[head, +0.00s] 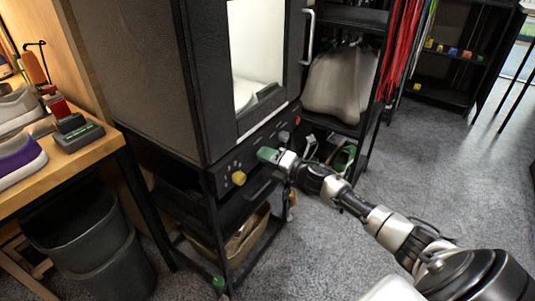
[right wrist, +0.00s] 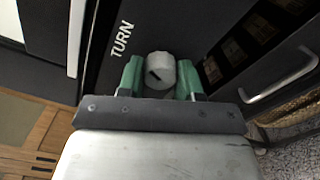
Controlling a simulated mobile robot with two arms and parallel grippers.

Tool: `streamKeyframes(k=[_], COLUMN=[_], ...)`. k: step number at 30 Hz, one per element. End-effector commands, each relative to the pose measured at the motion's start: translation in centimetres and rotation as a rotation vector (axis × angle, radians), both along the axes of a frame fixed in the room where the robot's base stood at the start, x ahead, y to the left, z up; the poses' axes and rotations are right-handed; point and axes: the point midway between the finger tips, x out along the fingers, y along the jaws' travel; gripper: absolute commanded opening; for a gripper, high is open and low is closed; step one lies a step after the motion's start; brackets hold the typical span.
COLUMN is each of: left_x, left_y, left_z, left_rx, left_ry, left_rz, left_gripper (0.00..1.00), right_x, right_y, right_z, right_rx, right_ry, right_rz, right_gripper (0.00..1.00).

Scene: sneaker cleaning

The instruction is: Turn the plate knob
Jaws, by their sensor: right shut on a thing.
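The plate knob (right wrist: 160,67) is a pale grey round knob with a dark mark on its face, beside the word TURN on a black panel in the right wrist view. My right gripper (right wrist: 158,80) has a green finger on each side of the knob and is shut on it. In the head view my right gripper (head: 268,155) is at the front control panel (head: 257,143) of the tall dark cabinet, and its green fingers hide the knob. My left gripper is not in view.
A yellow knob (head: 238,178) is left of my gripper on the same panel, and a red one (head: 298,121) is to the right. A wooden bench (head: 80,150) with shoes stands left, above a grey bin (head: 85,245). A shelf rack (head: 345,18) stands right. Carpet is clear at right.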

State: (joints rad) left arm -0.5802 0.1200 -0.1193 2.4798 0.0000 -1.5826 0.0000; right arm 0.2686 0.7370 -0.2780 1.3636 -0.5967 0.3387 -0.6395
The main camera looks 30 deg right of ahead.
Motion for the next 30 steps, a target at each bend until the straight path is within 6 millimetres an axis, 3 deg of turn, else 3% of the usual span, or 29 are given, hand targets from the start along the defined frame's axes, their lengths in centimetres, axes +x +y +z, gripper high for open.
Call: streamKeyframes(k=[6,7,12,23,30], left_x=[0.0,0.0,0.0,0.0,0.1], left_y=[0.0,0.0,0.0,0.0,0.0], left_z=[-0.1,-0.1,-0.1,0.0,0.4], left_rx=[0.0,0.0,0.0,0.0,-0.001], left_ry=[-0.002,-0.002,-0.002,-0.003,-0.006], left_rz=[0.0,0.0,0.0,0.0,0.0], left_gripper=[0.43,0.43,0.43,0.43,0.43], right_x=[0.0,0.0,0.0,-0.5,-3.8], right_y=[-0.1,-0.1,-0.1,-0.3,-1.6], right_z=[0.0,0.0,0.0,0.0,-0.1], right_rx=[-0.002,-0.002,-0.003,-0.003,-0.002], right_ry=[-0.001,-0.001,-0.002,-0.001,0.003], right_rz=[-0.001,-0.001,-0.001,0.0,0.001], right_gripper=[0.11,0.38,0.6,0.6,0.6])
